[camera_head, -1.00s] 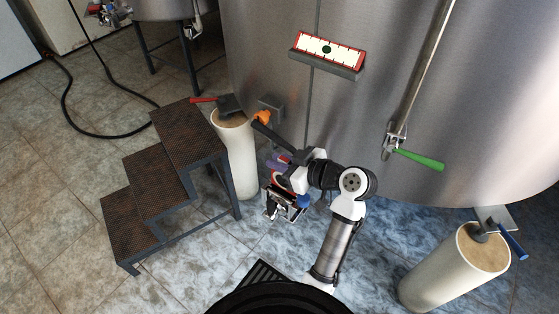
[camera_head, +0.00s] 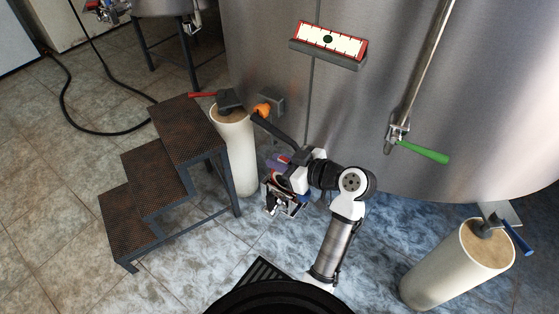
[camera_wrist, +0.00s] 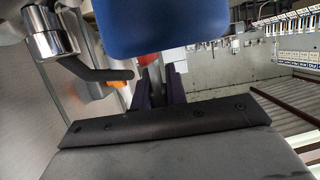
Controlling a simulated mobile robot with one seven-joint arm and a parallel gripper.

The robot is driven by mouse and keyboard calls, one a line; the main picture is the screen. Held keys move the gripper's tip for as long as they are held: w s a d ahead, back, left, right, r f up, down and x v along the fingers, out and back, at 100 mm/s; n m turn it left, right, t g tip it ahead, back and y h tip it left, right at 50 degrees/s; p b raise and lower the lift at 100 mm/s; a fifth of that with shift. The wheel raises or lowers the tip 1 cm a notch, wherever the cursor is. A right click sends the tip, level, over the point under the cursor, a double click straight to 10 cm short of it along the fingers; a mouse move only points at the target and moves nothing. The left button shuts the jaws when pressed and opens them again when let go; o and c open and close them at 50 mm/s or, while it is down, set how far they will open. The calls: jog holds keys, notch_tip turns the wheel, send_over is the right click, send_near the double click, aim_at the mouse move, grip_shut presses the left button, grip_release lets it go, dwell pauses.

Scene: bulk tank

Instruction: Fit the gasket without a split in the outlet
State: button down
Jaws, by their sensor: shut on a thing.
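My gripper (camera_head: 275,162) is left of centre in the head view, in front of the large steel tank (camera_head: 420,60). In the wrist view its purple fingers (camera_wrist: 158,92) are close together beyond a dark plate. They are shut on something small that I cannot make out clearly. A red part (camera_wrist: 150,58) shows just above the fingers. I cannot identify a gasket in either view. A valve with a green handle (camera_head: 422,154) sits at the lower end of a steel pipe on the tank. A dark bar by an orange knob (camera_head: 262,109) lies behind my gripper.
A cream pillar (camera_head: 237,160) carries a red-handled tool (camera_head: 203,94). Another pillar (camera_head: 440,270) at right carries a blue-handled one (camera_head: 515,238). Dark steps (camera_head: 165,185) stand at left. Tiled floor is open at lower left.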

jog(key=shift+f+b, duration=1.4)
jog(key=shift+f, duration=0.35)
jog(key=shift+r, duration=0.2)
jog(key=shift+r+p, duration=2.3)
jog(key=shift+r, duration=0.7)
jog(key=shift+f+b, duration=2.8)
jog(key=shift+f, duration=0.4)
jog(key=c, duration=1.3)
grip_release()
jog(key=shift+c, duration=0.2)
